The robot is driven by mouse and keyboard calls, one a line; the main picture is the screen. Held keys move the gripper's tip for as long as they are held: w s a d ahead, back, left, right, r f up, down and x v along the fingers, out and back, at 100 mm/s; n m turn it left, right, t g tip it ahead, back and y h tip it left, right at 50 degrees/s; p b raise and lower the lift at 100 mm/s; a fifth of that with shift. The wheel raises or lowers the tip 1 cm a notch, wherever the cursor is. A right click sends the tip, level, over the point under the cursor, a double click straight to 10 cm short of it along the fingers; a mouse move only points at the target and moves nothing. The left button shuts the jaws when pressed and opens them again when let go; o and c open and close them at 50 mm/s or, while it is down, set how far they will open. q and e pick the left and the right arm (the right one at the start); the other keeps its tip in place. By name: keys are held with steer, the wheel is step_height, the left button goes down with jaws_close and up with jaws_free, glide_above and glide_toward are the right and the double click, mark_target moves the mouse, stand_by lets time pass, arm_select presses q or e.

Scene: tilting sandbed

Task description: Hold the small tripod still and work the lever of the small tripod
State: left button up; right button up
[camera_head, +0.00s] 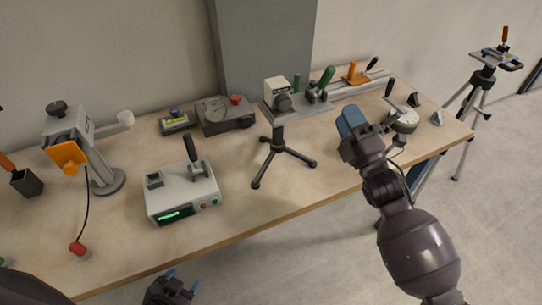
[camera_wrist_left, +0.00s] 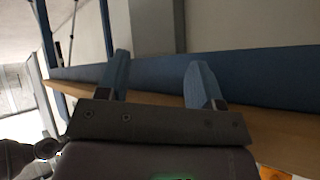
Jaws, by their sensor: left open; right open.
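The small tripod (camera_head: 278,146) stands upright on the table with its dark legs spread. My left gripper (camera_head: 181,280) is open and empty, low in front of the table's front edge, well away from the tripod. Its blue fingers also show apart in the left wrist view (camera_wrist_left: 161,75).
A white box with a lever (camera_head: 182,190) stands left of the tripod, and a grey gauge box (camera_head: 226,115) behind it. A lamp-like stand (camera_head: 92,150) is farther left. A rail with an orange clamp (camera_head: 356,76) lies behind. A larger tripod (camera_head: 484,85) stands at far right.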

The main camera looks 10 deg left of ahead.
arm_select(q)
steer(key=w+d+r+m+t+h, duration=0.15)
steer(key=w+d+m, duration=0.25)
steer(key=d+m, duration=0.55)
steer(key=w+d+r+m+t+h, duration=0.1)
steer(key=w+d+r+m, duration=0.3)
steer(key=m, duration=1)
steer(key=w+d+r+m+t+h, duration=0.2)
steer(key=w+d+m, duration=0.2)
steer(key=d+m, duration=0.65)
steer(key=w+r+m, duration=0.1)
steer(key=w, duration=0.1)
steer(key=w+r+m+t, duration=0.1)
steer(key=w+r+m, duration=0.1)
steer(key=w+a+r+m, duration=0.1)
steer(key=w+r+m, duration=0.1)
steer(key=shift+w+t, duration=0.3)
steer(key=shift+t, duration=0.05)
steer(key=n+t+y, duration=0.1)
steer(key=n+y, duration=0.1)
steer(key=n, duration=0.2)
glide_toward(276, 139)
steer(key=f, duration=0.1)
steer(key=shift+t+h, duration=0.25)
steer(key=shift+t, duration=0.05)
steer(key=w, duration=0.3)
steer(key=w+d, duration=0.1)
steer(key=w, duration=0.7)
steer(key=shift+w+d+r, duration=0.2)
steer(key=shift+d+r, duration=0.05)
